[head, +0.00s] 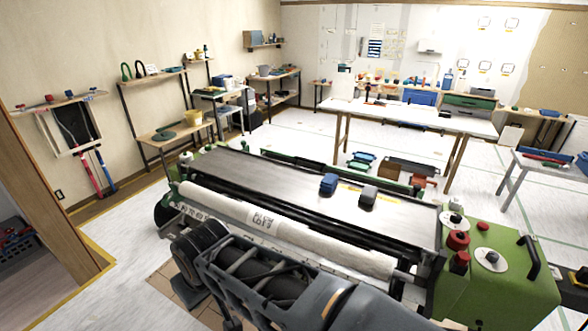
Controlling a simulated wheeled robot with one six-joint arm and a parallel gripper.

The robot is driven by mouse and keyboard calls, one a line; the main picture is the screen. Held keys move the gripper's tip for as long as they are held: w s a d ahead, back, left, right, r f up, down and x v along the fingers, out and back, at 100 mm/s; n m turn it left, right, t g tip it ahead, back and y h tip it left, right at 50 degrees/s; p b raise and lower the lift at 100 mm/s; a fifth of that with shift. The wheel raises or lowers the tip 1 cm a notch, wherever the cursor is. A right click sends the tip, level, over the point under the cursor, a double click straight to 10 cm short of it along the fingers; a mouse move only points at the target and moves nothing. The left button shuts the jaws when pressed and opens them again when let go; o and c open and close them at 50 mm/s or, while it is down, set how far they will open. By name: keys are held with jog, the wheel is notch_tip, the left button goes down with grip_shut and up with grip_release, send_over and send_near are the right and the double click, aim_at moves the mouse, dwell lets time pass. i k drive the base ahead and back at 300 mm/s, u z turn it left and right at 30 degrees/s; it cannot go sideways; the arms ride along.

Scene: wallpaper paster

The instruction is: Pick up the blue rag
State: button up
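A small dark-blue folded thing (329,183) lies on the grey flat top of the pasting machine (250,172), near its middle. It looks like a cloth, but it is too small to be sure that it is the blue rag. A dark grey block-like thing (368,195) sits just to its right, apart from it. My arm crosses the bottom middle of the picture, in front of the machine. I cannot make out my gripper's fingers, and nothing shows touching the blue thing.
A white paper roll (280,232) runs along the machine's front. The green end housing (493,270) has red knobs and a black handle. A white table (410,115) stands behind. A small side table (547,164) is at the right. White floor at the left is clear.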

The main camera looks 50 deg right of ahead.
aim_at(328, 183)
jog(key=i, duration=0.95)
jog(key=z, duration=1.8)
